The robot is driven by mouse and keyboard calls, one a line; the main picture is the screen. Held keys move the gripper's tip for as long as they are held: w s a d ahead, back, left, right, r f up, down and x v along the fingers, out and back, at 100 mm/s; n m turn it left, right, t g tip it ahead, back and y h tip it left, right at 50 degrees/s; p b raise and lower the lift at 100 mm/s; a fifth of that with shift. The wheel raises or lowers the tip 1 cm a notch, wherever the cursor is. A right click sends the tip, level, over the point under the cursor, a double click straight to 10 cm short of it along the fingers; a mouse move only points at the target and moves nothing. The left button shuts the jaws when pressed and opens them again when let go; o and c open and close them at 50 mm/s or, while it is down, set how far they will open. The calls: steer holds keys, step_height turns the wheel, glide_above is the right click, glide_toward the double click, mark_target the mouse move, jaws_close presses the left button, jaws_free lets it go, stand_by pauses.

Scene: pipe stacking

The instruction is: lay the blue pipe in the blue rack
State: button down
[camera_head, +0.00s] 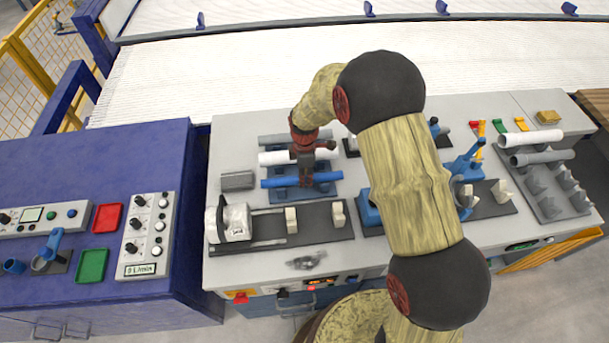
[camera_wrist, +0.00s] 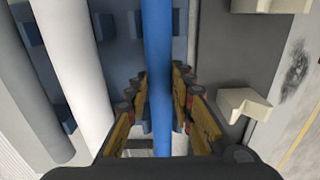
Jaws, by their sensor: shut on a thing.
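The blue pipe (camera_head: 324,178) runs left to right across the front of the blue rack (camera_head: 292,195). My gripper (camera_head: 305,172) comes down over its middle and is shut on it. In the wrist view the blue pipe (camera_wrist: 157,45) passes between the two fingers of my gripper (camera_wrist: 160,90). The blue rack (camera_wrist: 115,60) lies beneath, with a blue prong showing near the pipe. I cannot tell whether the pipe touches the rack. The pipe's middle is partly hidden by my fingers in the head view.
A white pipe (camera_head: 273,158) and a grey pipe (camera_head: 272,139) lie behind, parallel to the blue one. A vise-like fixture (camera_head: 228,221) stands in front left. A grey rack (camera_head: 556,192) with pipes is at the right. My arm covers the table's middle.

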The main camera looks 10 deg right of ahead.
steer(key=c, duration=1.5)
jaws_free()
steer(key=shift+o, duration=0.2)
steer(key=shift+r, duration=0.1)
step_height(320, 180, up, 12)
